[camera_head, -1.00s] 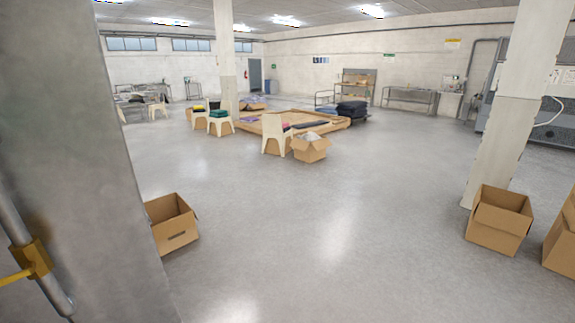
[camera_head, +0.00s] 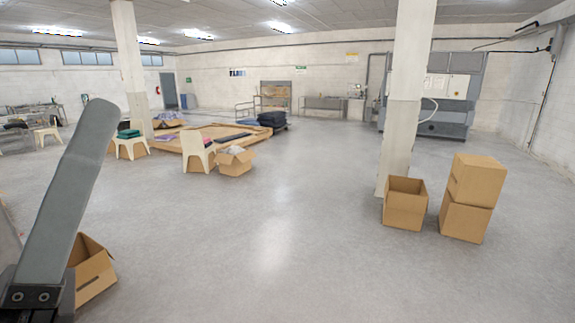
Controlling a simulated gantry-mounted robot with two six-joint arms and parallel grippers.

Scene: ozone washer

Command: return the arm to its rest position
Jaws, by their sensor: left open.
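My left gripper (camera_head: 68,195) shows at the left edge of the head view. One long grey finger with a dark bolted base stands up there, leaning a little to the right. The gripper is open, with nothing seen in it; its other finger is not clearly seen. It covers part of an open cardboard box (camera_head: 92,270) behind it. My right gripper is not in view.
An open cardboard box (camera_head: 405,204) and stacked boxes (camera_head: 466,217) stand by a pillar (camera_head: 402,130) at right. A large grey machine (camera_head: 440,118) is behind. The middle floor is clear.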

